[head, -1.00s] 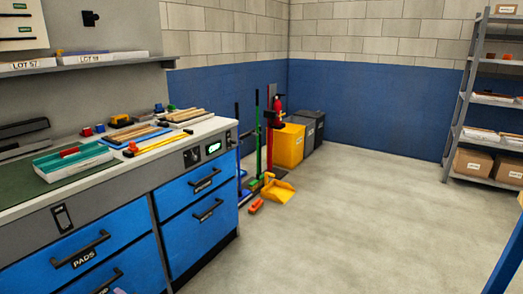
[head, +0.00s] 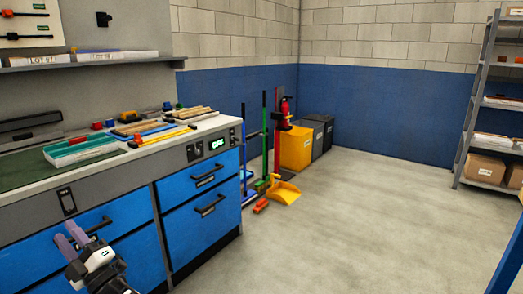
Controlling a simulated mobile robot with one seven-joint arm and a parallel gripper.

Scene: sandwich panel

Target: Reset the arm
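My gripper (head: 68,234) shows at the lower left of the head view, in front of the blue drawer fronts of the workbench (head: 190,143). Its two pinkish-purple fingers point up and to the left, with a small gap between them. Nothing shows between the fingers. The black and white gripper body is partly in view, and the rest of my arm is cut off by the bottom edge.
On the bench are a teal tray (head: 82,152) and wooden strips (head: 160,119). Brooms, a yellow dustpan (head: 284,192), a yellow bin (head: 296,148) and dark bins stand beyond. A shelf rack (head: 486,105) is at the right. The middle floor is clear.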

